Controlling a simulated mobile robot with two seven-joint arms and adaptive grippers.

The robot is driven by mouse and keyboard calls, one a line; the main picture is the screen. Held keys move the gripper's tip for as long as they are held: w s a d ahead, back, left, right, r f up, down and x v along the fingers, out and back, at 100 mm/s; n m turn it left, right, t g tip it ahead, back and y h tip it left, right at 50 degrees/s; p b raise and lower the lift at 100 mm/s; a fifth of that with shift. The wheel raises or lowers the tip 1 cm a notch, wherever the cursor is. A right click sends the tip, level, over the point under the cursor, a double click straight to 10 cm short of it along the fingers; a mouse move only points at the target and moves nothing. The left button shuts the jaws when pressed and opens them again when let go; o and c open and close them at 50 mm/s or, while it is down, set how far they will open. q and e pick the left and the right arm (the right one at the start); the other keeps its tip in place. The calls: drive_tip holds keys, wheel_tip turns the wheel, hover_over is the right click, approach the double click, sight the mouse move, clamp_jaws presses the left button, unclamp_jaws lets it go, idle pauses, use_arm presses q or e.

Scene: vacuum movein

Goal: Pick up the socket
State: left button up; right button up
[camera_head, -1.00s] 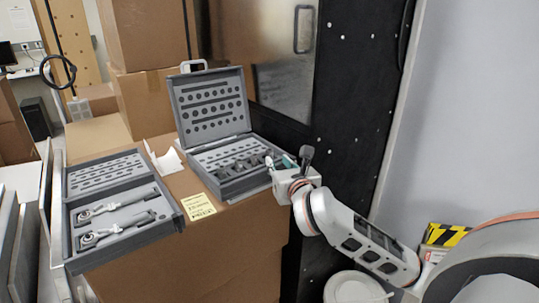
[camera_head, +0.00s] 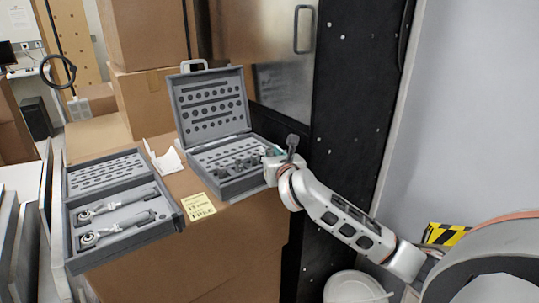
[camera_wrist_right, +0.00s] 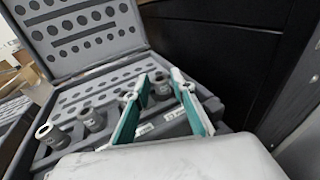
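Several grey metal sockets stand in a row in the open socket case (camera_head: 212,100) on the cardboard box. In the right wrist view, a socket (camera_wrist_right: 162,88) shows between the two teal fingers, with others to the left, such as one socket (camera_wrist_right: 92,120) and a larger socket (camera_wrist_right: 46,133). My right gripper (camera_wrist_right: 160,78) is open, with its fingers reaching over the case's right side. In the head view, the right gripper (camera_head: 269,154) is at the case's right edge. I cannot tell whether the fingers touch the socket. My left gripper is not in view.
A second open case (camera_head: 120,205) with two ratchets lies to the left. A yellow note (camera_head: 198,206) lies in front of the socket case. A black panel (camera_head: 350,110) stands close on the right. Cardboard boxes (camera_head: 150,100) are stacked behind.

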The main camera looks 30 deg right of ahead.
clamp_jaws()
drive_tip(key=shift+r, duration=0.15)
